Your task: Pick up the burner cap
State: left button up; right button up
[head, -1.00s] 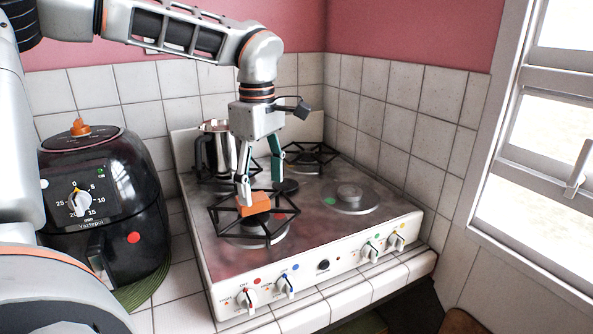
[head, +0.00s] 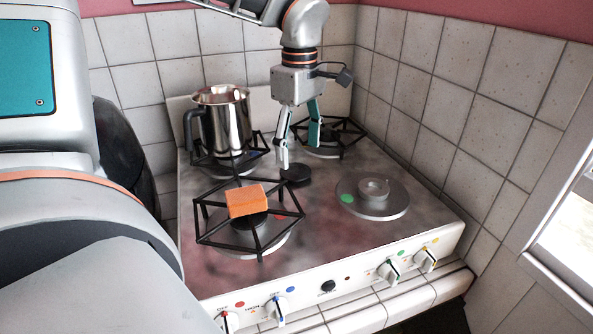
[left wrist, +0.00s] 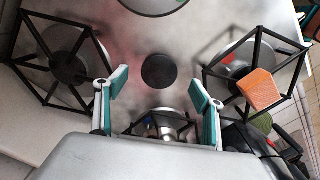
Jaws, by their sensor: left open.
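The burner cap, a flat black disc (head: 295,174), lies on the bare middle of the stovetop between the burners. In the left wrist view the cap (left wrist: 159,71) shows whole, between and a little beyond the fingertips. My left gripper (head: 299,154) is open and empty, pointing down above and just behind the cap, apart from it. Its two teal-padded fingers also frame the left wrist view (left wrist: 158,82). The front right burner (head: 373,193) has a bare metal ring with no cap or grate. My right gripper is not in view.
An orange block (head: 246,201) rests on the front left grate (head: 212,212). A steel jug (head: 225,120) stands on the back left burner. A black grate (head: 345,130) covers the back right burner. Tiled walls close the back and right; the stovetop around the cap is clear.

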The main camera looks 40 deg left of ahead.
aim_at(297, 171)
pick_arm(q)
notch_tip(297, 171, down, 4)
jog(key=shift+s+a+r, duration=0.1)
jog(key=shift+a+r, duration=0.05)
jog(key=shift+f, duration=0.55)
jog(key=c, duration=1.2)
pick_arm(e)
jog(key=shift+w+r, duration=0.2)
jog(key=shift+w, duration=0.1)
pick_arm(q)
jog(key=shift+r, duration=0.15)
notch_tip(297, 171, up, 20)
jog(key=shift+f+p, duration=0.1)
jog(key=shift+p, duration=1.05)
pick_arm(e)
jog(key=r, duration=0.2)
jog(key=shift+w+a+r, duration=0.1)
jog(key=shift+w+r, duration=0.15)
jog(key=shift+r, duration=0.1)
